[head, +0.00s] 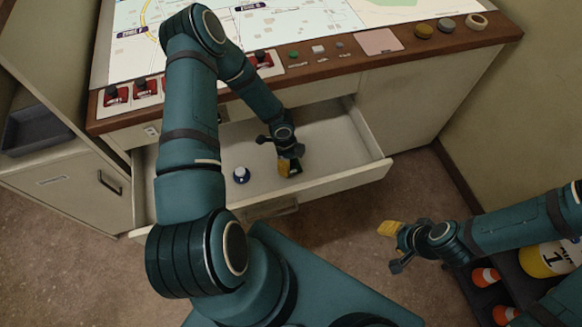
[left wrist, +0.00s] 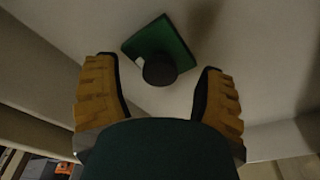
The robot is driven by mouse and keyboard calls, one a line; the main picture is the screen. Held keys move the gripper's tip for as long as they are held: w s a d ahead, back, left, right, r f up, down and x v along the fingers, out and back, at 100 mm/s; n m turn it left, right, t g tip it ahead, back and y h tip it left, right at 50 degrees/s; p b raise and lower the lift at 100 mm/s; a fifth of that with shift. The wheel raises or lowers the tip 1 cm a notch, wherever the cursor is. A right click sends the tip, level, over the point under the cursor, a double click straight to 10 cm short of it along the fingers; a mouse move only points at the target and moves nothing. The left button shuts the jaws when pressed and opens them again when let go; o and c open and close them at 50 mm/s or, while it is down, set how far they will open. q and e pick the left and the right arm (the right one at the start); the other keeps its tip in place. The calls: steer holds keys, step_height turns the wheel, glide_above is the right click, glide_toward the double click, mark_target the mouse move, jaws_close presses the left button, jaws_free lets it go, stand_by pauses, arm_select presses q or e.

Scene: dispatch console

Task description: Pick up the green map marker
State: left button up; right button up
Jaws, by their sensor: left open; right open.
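The green map marker (left wrist: 160,48) shows in the left wrist view as a flat green square with a dark round knob. It lies in the open drawer (head: 335,128), just ahead of my left fingertips and between their lines. My left gripper (head: 288,168) reaches down into the drawer, open and empty. In the head view the gripper mostly hides the marker; only a bit of green shows beside the yellow finger. I cannot tell whether the fingers touch it. My right gripper (head: 393,247) is open and empty, out over the floor at right.
A blue and white piece (head: 241,175) stands in the drawer, left of my left gripper. The drawer's front wall (head: 340,182) is close by. The console top above holds a map (head: 290,25), red switches (head: 148,87) and knobs. Small orange cones (head: 486,276) stand at lower right.

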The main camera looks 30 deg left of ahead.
arm_select(q)
steer(key=shift+d+f, duration=0.1)
steer(key=shift+f, duration=0.6)
jaws_close()
steer(key=shift+r, duration=0.1)
